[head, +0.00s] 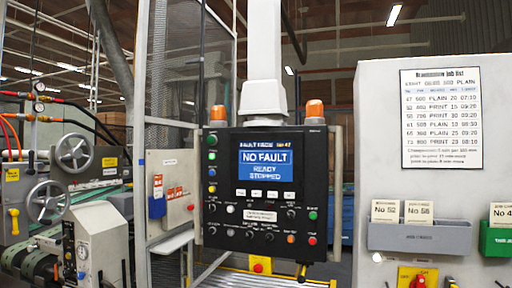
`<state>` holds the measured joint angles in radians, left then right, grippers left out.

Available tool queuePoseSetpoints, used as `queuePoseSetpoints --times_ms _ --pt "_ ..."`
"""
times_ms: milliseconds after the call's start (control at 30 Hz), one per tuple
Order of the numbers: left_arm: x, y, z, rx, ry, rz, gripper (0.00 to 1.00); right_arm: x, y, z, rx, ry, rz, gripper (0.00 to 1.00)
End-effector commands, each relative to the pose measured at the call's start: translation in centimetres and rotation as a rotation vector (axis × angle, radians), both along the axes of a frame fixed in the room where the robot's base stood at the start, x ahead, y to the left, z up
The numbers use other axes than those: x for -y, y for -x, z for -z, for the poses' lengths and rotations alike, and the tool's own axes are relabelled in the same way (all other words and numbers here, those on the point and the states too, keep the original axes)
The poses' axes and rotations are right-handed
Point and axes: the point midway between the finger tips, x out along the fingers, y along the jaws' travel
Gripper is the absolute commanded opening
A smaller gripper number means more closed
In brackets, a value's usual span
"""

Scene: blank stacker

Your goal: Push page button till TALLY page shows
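The black control panel (220,160) hangs from a white column in the middle of the head view. Its lit blue screen (266,171) reads NO FAULT, with READY and STOPPED below; the small heading above is too blurred to read surely. A row of small white labelled keys (264,193) sits just under the screen. Several coloured round buttons line the left side, and more buttons and knobs fill the lower part. Which one is the page button I cannot tell, as the labels are too small. Neither of my grippers is in view.
Orange beacons (314,109) stand on the panel's top corners. A machine with handwheels (74,153) is at left, beside a mesh guard. At right, a pale cabinet carries a job list (441,118), a grey card holder (419,237) and a green bin (496,240).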

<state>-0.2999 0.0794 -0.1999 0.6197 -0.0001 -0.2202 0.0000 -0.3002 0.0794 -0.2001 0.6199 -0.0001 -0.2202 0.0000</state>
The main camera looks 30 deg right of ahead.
Motion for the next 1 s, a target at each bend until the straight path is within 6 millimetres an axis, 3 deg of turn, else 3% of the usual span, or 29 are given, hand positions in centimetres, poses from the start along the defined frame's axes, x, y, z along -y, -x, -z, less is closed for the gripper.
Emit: queuePoseSetpoints --times_ms 33,167,1000 --pt "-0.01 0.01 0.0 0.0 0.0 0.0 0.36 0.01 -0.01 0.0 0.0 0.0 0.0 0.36" --pt "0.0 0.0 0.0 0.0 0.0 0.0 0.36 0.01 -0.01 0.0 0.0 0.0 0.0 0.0" --pt "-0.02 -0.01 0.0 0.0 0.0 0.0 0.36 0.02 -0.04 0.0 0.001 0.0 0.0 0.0"
